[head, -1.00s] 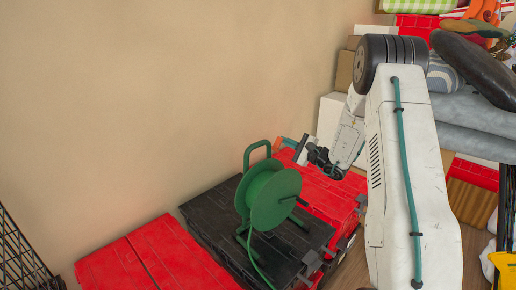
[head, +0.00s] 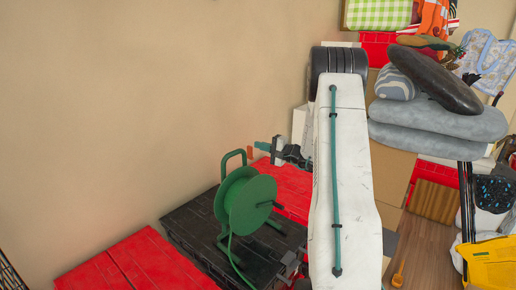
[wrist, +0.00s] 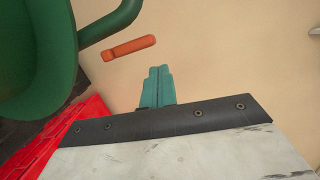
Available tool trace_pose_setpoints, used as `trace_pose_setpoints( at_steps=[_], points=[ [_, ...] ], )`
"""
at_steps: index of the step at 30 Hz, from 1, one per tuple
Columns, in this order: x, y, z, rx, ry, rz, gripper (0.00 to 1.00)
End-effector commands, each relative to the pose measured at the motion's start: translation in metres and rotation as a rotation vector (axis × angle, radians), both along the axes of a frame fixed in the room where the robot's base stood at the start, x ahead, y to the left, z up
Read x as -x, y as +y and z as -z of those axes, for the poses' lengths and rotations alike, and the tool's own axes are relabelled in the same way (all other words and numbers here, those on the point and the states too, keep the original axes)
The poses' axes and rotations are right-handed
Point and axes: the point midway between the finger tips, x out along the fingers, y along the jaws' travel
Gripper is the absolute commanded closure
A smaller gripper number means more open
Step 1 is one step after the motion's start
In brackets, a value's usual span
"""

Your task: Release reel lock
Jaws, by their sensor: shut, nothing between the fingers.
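The green cable reel (head: 247,201) stands upright on the black tote lid in the head view. Part of its drum (wrist: 35,60) and its bent handle tube fill the upper left of the wrist view. A small orange bar (wrist: 129,47), perhaps the lock lever, shows just right of the handle tube; it also shows in the head view (head: 250,152). My gripper (wrist: 158,70), with teal fingers, is shut and empty. In the wrist view its tips are below and right of the orange bar, with a gap in the picture. In the head view the gripper is behind the reel, to its right.
The black tote lid (head: 188,228) lies between red totes (head: 140,262). A beige wall stands close behind. Grey cushions (head: 440,118) and other stacked goods are at the right. The wooden floor (head: 425,245) at the lower right is partly clear.

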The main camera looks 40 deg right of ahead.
Motion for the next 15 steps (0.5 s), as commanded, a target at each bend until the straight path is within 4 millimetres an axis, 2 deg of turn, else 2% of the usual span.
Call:
trace_pose_setpoints(
  at_steps=[4,9,15],
  points=[
    [-0.004,-0.025,0.001,0.003,0.000,-0.004,1.00],
    [0.038,-0.034,0.000,0.000,0.001,-0.003,1.00],
    [0.074,-0.044,0.000,0.000,0.001,-0.005,1.00]
  ],
)
